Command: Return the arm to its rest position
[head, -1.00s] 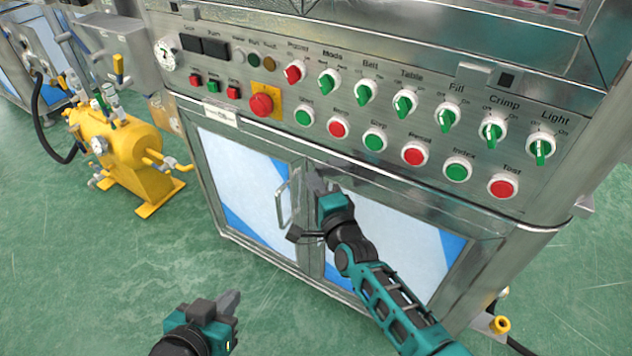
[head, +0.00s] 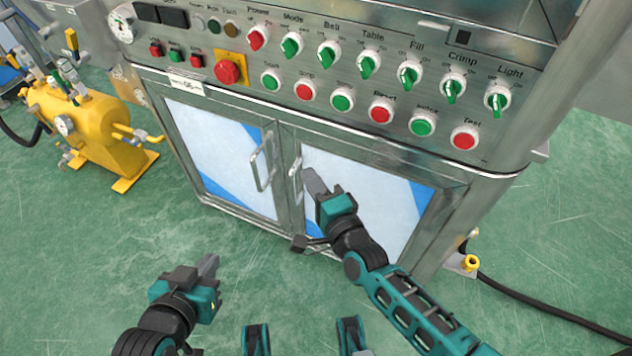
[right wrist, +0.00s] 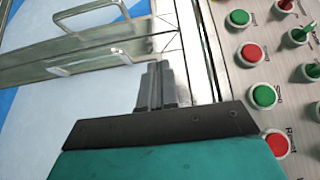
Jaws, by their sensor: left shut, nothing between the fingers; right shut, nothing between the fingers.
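My right gripper (head: 315,183) is shut and empty in the head view. It appears in front of the right cabinet door (head: 375,200), just right of that door's handle (head: 295,180). In the right wrist view its shut fingers (right wrist: 155,85) point toward the cabinet doors and their two handles, with nothing between them. Whether it touches the door cannot be told. My left gripper (head: 207,268) is shut and empty, low at the left over the green floor, apart from the cabinet.
A control panel (head: 330,75) with knobs and buttons, including a red emergency button (head: 229,69), sits above the doors. A yellow tank (head: 90,130) stands at the left. A black hose (head: 545,310) lies on the right floor. Open floor (head: 90,240) is at the lower left.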

